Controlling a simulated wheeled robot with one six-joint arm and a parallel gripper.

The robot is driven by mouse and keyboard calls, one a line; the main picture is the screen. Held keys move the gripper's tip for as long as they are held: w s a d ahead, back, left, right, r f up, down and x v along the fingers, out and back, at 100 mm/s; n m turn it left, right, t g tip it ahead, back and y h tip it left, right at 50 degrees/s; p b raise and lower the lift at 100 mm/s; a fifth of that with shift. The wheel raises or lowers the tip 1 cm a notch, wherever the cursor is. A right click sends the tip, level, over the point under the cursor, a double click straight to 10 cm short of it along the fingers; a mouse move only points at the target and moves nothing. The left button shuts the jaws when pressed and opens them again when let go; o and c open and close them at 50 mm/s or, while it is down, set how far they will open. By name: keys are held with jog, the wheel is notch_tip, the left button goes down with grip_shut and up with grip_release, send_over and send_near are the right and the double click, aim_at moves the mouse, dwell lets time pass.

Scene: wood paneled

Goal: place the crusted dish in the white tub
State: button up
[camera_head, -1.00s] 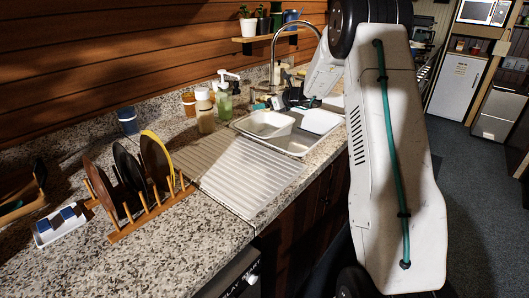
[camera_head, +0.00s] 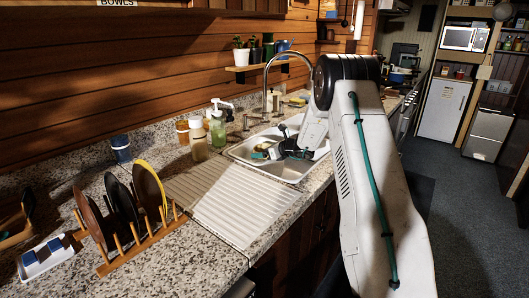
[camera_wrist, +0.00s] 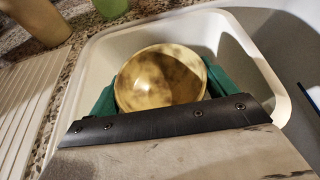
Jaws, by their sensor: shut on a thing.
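The crusted dish (camera_wrist: 160,78) is a round bowl with brownish-yellow stains, seen from above in the wrist view. My gripper (camera_wrist: 160,95) is shut on it, with a green finger at each side. In the wrist view the bowl appears over or inside the white tub (camera_wrist: 108,52), a rounded rectangular basin whose pale walls surround it. I cannot tell whether the bowl touches the tub's floor. In the head view my gripper (camera_head: 288,149) is at the sink area, and only a small yellowish part of the bowl shows beside it.
A ribbed drainboard (camera_head: 240,205) lies left of the basin. A wooden rack (camera_head: 145,240) with several plates stands on the granite counter. A green soap bottle (camera_head: 217,130) and a tan bottle (camera_head: 198,142) stand behind the drainboard. The tap (camera_head: 268,80) arches behind the basin.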

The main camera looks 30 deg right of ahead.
jog(key=shift+f, duration=0.1)
jog(key=shift+f, duration=0.5)
jog(key=o, duration=0.9)
